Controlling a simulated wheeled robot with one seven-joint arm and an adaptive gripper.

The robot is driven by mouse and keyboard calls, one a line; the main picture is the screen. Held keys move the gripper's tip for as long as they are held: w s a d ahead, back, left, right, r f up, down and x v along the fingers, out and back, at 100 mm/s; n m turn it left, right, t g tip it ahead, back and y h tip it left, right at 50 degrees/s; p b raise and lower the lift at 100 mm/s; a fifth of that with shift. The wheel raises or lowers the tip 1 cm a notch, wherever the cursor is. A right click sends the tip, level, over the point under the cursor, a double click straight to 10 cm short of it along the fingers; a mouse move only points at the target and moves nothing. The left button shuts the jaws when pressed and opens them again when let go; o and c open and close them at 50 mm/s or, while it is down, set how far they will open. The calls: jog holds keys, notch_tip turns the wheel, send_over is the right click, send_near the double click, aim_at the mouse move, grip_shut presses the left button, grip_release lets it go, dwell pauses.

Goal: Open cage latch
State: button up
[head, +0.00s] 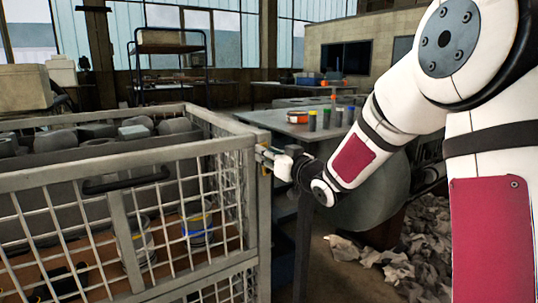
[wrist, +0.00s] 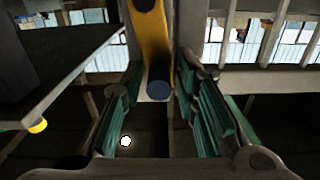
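The wire cage (head: 130,152) stands at the left in the head view, with a grey frame and mesh sides. My gripper (head: 266,154) is at its right corner post. In the wrist view a yellow latch lever (wrist: 150,45) with a dark round end (wrist: 160,89) lies between the fingers of my gripper (wrist: 157,82). The fingers, with teal pads, are apart on both sides of the lever, with a gap visible. I cannot tell whether either pad touches it. In the head view only a small yellow bit of the latch (head: 265,169) shows; my gripper hides the rest.
The cage holds grey parts and cans, one with a blue and yellow band (head: 198,226). A black handle (head: 125,181) is on its front. Behind my gripper is a workbench (head: 270,118) with coloured cylinders. Crumpled debris (head: 395,245) lies on the floor at lower right.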

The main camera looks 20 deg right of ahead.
grip_shut()
jog(key=shift+w+d+m+p, duration=0.1)
jog(key=shift+d+m+p, duration=0.3)
jog(key=shift+m+p, duration=0.5)
jog(key=shift+f, duration=0.1)
jog(key=shift+o, duration=2.4)
grip_release()
jog(key=shift+d, duration=0.1)
jog(key=v, duration=1.2)
